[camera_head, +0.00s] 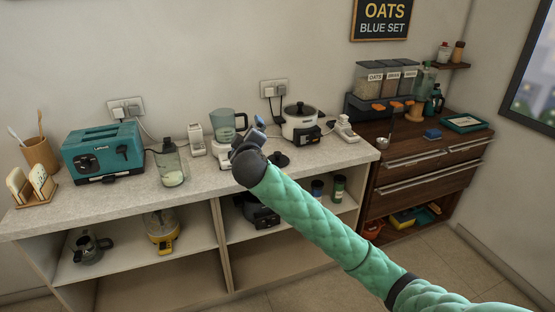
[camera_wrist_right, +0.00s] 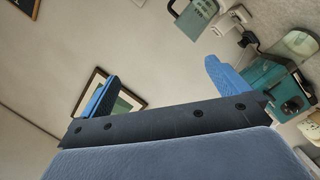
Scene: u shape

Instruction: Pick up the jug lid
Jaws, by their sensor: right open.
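A dark round lid with a knob (camera_head: 279,159) lies on the counter just right of my right gripper; I cannot tell for sure that it is the jug lid. A clear jug with a dark handle (camera_head: 224,124) stands behind my gripper. A glass jar with a dark top (camera_head: 171,165) stands further left. My right gripper (camera_head: 254,132) is above the counter's front part, partly hidden by its own wrist. In the right wrist view its two blue fingers (camera_wrist_right: 160,88) are wide apart with nothing between them. My left gripper is not in view.
A teal toaster (camera_head: 103,151) stands on the left of the counter, and a white cooker (camera_head: 300,124) behind the lid. Small white appliances stand near the wall. Open shelves below hold a kettle (camera_head: 91,247) and a yellow appliance (camera_head: 162,232). A wooden cabinet (camera_head: 428,165) stands right.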

